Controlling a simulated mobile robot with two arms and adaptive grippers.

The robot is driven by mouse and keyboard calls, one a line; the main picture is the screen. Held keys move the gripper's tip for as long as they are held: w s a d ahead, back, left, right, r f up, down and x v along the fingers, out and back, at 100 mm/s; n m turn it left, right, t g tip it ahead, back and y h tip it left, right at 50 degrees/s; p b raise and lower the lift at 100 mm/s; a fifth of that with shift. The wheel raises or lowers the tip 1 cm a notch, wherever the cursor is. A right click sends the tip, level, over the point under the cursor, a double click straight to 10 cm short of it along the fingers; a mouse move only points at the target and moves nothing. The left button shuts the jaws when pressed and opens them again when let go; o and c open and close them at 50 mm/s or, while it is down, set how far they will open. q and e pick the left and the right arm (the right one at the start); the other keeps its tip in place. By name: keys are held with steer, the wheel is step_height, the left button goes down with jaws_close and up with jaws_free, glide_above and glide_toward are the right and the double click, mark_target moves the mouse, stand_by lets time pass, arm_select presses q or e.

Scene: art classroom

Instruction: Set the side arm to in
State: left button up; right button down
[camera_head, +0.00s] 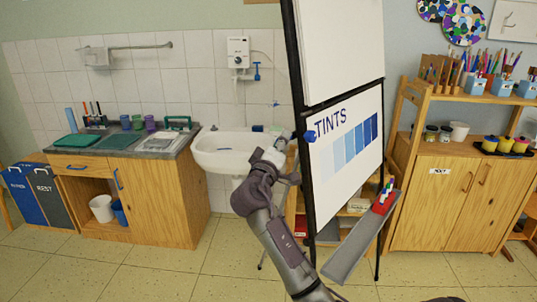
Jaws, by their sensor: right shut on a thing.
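A flip-chart easel with a dark frame (299,75) and white sheets stands right of centre, tilted in my view. Its lower sheet (347,135) reads TINTS above a row of blue shades. A small blue part (309,136), seemingly of the side arm, shows at the easel's left edge, right beside my right gripper (290,143). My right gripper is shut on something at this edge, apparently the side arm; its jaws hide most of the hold. How far the side arm is swung out is hard to tell. My left gripper is out of view.
A white wash basin (224,158) is on the tiled wall behind my right arm. The easel's grey tray (352,248) with a red marker box (384,203) juts forward below. The left foreground floor is clear.

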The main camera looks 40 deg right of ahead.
steer(key=shift+d, duration=0.35)
steer(key=shift+r, duration=0.1)
steer(key=shift+t, duration=0.3)
steer(key=c, duration=1.2)
jaws_free()
steer(key=shift+o, duration=1.2)
steer(key=shift+d, duration=0.25)
steer(key=shift+a, duration=0.1)
steer(key=v, duration=1.2)
steer(key=shift+w, duration=0.15)
